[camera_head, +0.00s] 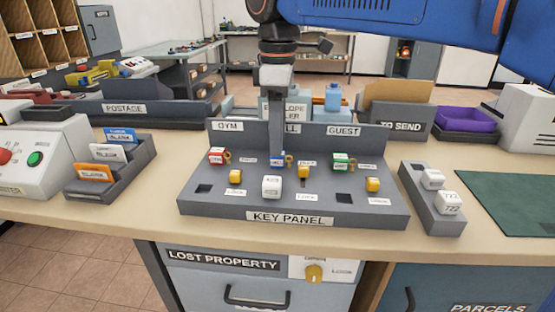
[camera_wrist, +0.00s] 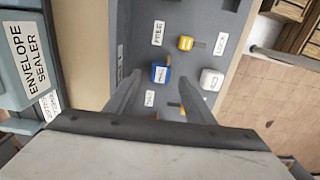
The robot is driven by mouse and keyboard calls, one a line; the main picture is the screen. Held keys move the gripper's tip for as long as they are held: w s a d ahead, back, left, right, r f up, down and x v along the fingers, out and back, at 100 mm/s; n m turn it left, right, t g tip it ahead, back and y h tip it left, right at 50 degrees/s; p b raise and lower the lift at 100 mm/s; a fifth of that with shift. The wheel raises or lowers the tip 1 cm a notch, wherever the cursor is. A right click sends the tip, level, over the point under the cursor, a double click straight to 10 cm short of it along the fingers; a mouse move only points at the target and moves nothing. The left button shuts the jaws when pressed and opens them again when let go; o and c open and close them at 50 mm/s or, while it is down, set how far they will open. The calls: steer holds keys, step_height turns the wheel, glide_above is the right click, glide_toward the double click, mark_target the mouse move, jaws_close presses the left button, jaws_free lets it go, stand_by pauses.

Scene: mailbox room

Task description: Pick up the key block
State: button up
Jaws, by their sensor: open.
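The grey key panel (camera_head: 292,221) stands on the counter with several small blocks on it. A blue key block (camera_wrist: 160,74) sits in its back row, mostly hidden behind my gripper (camera_head: 277,149) in the head view. A red key block (camera_head: 216,156) is to its left and a green one (camera_head: 340,161) to its right, each with a brass key shape. My gripper points down over the blue block. In the wrist view its open fingers flank that block; I cannot tell whether they touch it.
Yellow blocks (camera_head: 235,176) and a white block (camera_head: 271,187) stand in front of the back row. The panel's upright back board (camera_head: 300,137) is close behind my gripper. A grey holder (camera_head: 421,200) with white blocks stands to the right.

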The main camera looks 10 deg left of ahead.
mark_target(277, 162)
steer(key=shift+f, duration=1.5)
steer(key=c, duration=1.1)
steer(key=shift+r, duration=0.1)
